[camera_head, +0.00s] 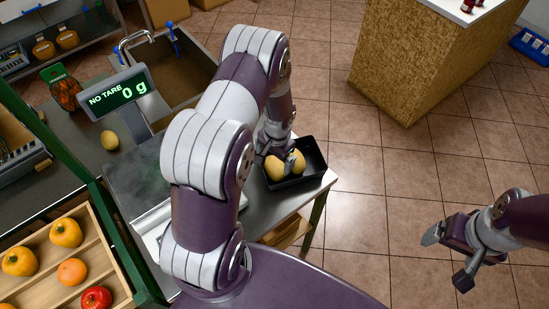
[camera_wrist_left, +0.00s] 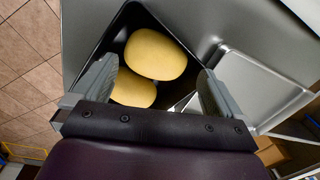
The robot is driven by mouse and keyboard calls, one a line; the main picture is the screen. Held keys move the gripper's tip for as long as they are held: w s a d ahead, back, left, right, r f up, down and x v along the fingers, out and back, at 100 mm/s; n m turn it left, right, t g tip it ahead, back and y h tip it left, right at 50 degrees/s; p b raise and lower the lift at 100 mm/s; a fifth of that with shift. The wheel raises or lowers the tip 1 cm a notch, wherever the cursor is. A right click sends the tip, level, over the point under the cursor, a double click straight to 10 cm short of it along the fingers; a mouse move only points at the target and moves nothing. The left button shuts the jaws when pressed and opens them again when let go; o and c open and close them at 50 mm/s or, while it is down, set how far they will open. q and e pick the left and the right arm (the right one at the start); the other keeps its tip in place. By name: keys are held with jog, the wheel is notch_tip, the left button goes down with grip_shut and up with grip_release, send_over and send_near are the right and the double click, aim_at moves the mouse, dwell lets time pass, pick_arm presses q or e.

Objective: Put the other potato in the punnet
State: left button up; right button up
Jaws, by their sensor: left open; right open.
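The punnet, a black open tray (camera_head: 314,174), stands at the counter's right end; it also shows in the left wrist view (camera_wrist_left: 112,42). Two yellow potatoes lie in it, one (camera_wrist_left: 156,54) beside the other (camera_wrist_left: 133,91), which is partly hidden by my gripper. My right gripper (camera_head: 447,258) is open and empty over the floor.
The scale display (camera_head: 118,98) reads 0 g and NO TARE. Behind it is a sink (camera_head: 175,75) with a tap. A wooden produce crate (camera_head: 45,285) is at lower left. A wicker-fronted counter (camera_head: 410,60) stands at the back.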

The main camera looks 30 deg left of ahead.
aim_at(278, 168)
pick_arm(q)
notch_tip(278, 168, up, 12)
jog(key=d+b, duration=0.1)
jog(key=d, duration=0.1)
jog(key=s+d+r+n, duration=0.1)
jog(key=s+d+r, duration=0.2)
jog(key=s, duration=0.3)
jog(key=s+d+r+t, duration=0.1)
jog(key=s+d+r, duration=0.2)
jog(key=s, duration=0.3)
jog(key=shift+s+d+n+h, duration=0.3)
jog(key=shift+d+n+h, duration=0.1)
jog(key=shift+d, duration=0.15)
jog(key=shift+w, duration=0.15)
